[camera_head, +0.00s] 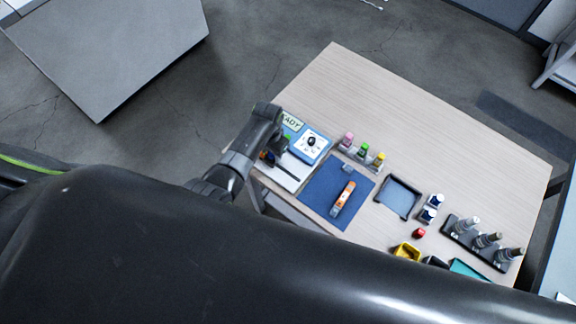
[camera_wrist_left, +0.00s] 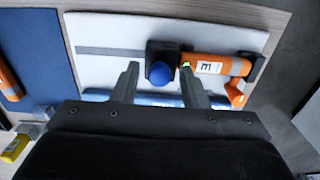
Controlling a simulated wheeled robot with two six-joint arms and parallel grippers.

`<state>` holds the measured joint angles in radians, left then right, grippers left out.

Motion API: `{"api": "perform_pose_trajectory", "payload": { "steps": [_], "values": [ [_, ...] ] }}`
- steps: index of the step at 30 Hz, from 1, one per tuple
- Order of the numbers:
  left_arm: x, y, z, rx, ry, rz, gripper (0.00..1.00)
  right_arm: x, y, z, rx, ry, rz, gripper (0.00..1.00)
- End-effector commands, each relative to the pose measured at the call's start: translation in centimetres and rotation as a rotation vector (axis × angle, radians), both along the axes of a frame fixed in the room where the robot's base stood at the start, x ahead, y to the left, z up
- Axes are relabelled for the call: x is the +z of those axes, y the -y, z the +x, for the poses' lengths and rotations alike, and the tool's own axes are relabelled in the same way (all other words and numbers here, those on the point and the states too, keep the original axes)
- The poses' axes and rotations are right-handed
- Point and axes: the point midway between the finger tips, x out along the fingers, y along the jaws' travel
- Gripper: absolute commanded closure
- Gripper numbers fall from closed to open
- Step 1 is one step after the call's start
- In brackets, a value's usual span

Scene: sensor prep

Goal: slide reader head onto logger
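In the left wrist view a black block with a round blue knob, which looks like the reader head (camera_wrist_left: 159,72), sits on a white board (camera_wrist_left: 110,28) beside a grey strip. An orange cylinder with a white label, likely the logger (camera_wrist_left: 230,66), lies right of the block, its near end close to or touching it. My left gripper (camera_wrist_left: 160,68) is open, one finger on each side of the block, with visible gaps. In the head view the left gripper (camera_head: 276,148) is over the white board and hides part of these parts. My right gripper is not in view.
Another orange labelled device (camera_head: 343,197) lies on a blue mat (camera_head: 322,190). A blue box with a dial (camera_head: 311,144) stands behind the board. Coloured vials (camera_head: 363,149), a dark tray (camera_head: 398,196) and a rack of cylinders (camera_head: 486,240) stand farther right. The table's far side is clear.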

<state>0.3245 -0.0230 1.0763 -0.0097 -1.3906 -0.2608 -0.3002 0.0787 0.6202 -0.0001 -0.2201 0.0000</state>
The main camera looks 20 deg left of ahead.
Motion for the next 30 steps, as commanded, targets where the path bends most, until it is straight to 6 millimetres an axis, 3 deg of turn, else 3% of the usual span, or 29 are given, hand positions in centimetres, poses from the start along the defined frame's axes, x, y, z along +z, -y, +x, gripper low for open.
{"api": "perform_pose_trajectory", "payload": {
  "steps": [13,30],
  "values": [
    [2.8,0.0,0.0,0.000,0.000,0.000,0.60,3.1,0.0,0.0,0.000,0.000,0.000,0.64],
    [6.4,0.0,0.0,0.000,0.001,0.000,0.60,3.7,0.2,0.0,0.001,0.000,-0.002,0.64]
  ]
}}
